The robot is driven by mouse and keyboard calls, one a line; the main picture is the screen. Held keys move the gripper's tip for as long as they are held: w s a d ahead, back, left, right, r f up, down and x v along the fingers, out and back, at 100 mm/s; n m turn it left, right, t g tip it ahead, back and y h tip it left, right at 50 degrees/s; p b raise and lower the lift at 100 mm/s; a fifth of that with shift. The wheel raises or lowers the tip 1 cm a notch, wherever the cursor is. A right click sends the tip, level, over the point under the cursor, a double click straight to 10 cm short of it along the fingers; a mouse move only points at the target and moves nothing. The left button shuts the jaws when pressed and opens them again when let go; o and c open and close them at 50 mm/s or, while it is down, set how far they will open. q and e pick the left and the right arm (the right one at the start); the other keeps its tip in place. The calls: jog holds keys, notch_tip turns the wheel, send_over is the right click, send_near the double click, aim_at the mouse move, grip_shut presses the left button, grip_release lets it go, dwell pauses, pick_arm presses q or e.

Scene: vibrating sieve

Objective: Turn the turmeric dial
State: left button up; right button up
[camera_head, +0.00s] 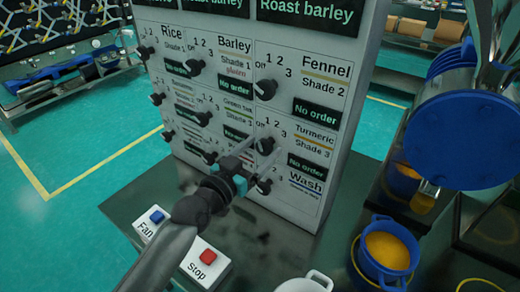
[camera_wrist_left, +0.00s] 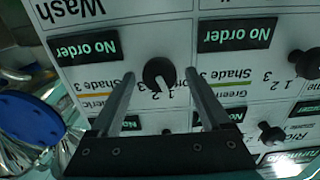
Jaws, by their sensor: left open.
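The turmeric dial (camera_head: 265,145) is a black knob on the white control panel (camera_head: 318,170), left of the Turmeric Shade 3 label. In the left wrist view the picture is upside down, and the dial (camera_wrist_left: 158,73) shows between the two fingertips with a gap on each side. My left gripper (camera_head: 250,158) is open in front of the panel; its fingers also show in the wrist view (camera_wrist_left: 160,76). I see no contact with the dial. The fingers' exact distance from the panel is hard to tell. My right gripper is not in view.
Several similar dials surround it, including the Wash dial (camera_head: 264,186) just below. A Fan button (camera_head: 157,217) and a red Stop button (camera_head: 207,256) sit at lower left. A blue round machine part (camera_head: 460,140) and a blue pot (camera_head: 388,275) with yellow contents stand at right.

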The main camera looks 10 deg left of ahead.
pick_arm(q)
grip_shut()
dwell(0.7)
